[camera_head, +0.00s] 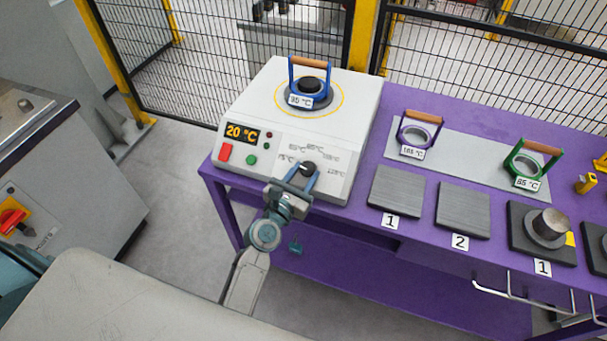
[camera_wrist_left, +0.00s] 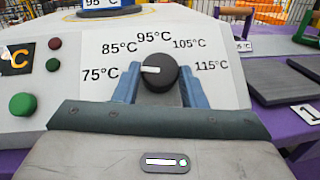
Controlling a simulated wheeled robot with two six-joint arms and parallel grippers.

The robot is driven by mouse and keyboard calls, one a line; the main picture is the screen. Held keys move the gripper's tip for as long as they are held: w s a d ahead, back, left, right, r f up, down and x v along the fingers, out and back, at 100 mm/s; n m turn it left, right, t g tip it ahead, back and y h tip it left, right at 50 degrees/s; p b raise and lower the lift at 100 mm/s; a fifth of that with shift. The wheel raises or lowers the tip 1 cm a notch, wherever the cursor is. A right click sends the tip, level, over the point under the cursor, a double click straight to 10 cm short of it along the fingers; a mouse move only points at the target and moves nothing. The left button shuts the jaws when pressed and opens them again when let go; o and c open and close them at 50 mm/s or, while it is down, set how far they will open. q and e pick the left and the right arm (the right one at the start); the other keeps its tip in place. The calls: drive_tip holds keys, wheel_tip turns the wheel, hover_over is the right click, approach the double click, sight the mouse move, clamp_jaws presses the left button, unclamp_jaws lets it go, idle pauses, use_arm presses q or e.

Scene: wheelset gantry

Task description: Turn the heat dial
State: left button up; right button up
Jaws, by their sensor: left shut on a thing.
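The heat dial (camera_head: 307,168) is a black round knob on the sloped front of a white heater (camera_head: 330,108). In the left wrist view the dial (camera_wrist_left: 157,72) has a white mark pointing left, a little above the 75°C label. Labels from 75°C to 115°C run around it. My left gripper (camera_head: 304,176) is shut on the dial, with one blue finger on each side of it; the fingers also show in the left wrist view (camera_wrist_left: 157,84). The heater's display (camera_head: 242,133) reads 20 °C. My right gripper is not in view.
A blue-handled ring tagged 95 °C (camera_head: 309,88) sits on the heater top. A red button (camera_head: 225,152) and a green button (camera_head: 251,160) are left of the dial. Purple ring (camera_head: 417,133), green ring (camera_head: 527,163) and dark plates (camera_head: 397,192) occupy the purple table to the right.

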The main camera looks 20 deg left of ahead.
use_arm(q)
drive_tip(key=shift+a+m+h, duration=0.1)
drive_tip(key=shift+m+h, duration=0.4)
drive_tip(key=m+h, duration=0.1)
drive_tip(key=m+g+h, duration=0.1)
drive_tip(key=m+h, duration=0.1)
drive_tip(key=m, duration=0.1)
drive_tip(key=shift+w+a+g+b, duration=0.1)
drive_tip(key=shift+a+g+b, duration=0.15)
drive_tip(key=shift+g+b, duration=0.15)
drive_tip(key=m+g+h, duration=0.2)
drive_tip(key=m, duration=0.2)
drive_tip(key=shift+w+a+r+m+g+h+p, duration=0.2)
drive_tip(key=shift+r+m+g+h+p, duration=0.1)
drive_tip(key=shift+g+h+p, duration=0.1)
drive_tip(key=m+g, duration=0.1)
drive_tip(key=m, duration=0.1)
drive_tip(key=m+g+h+p, duration=0.1)
drive_tip(key=m+g, duration=0.1)
drive_tip(key=shift+w+a+r+p, duration=0.15)
drive_tip(key=shift+a+r+p, duration=0.05)
drive_tip(key=shift+p, duration=0.1)
drive_tip(key=m+g+p, duration=0.2)
drive_tip(key=m+g, duration=0.1)
drive_tip(key=shift+w+r+h, duration=0.15)
drive_tip(key=shift+w+h, duration=0.05)
drive_tip(key=shift+h, duration=0.1)
drive_tip(key=shift+m+g+p, duration=0.7)
drive_tip(key=shift+m+g, duration=0.1)
drive_tip(key=shift+m, duration=0.4)
